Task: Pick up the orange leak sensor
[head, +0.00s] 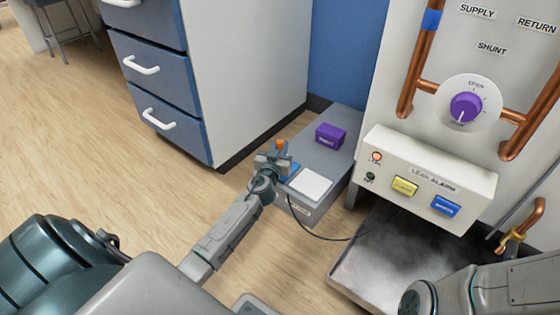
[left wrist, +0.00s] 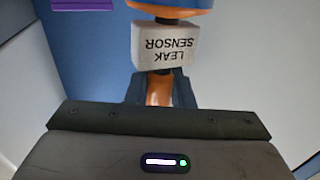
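The orange leak sensor (head: 281,144) shows as a small orange tip just above my left gripper (head: 274,158) in the head view. In the left wrist view it has a grey block (left wrist: 161,46) labelled "LEAK SENSOR", seen upside down, and an orange stem. My left gripper (left wrist: 160,92) has its fingers close against both sides of that stem, so it looks shut on the sensor. The gripper is over the grey box, beside a blue patch. I cannot tell whether the sensor is lifted. My right gripper is out of view.
The grey box (head: 300,212) carries a purple block (head: 330,136) and a white pad (head: 309,184). A leak alarm panel (head: 430,180) with yellow and blue buttons stands to the right, above a metal tray (head: 350,270). Blue drawers (head: 155,88) stand behind left; open floor lies left.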

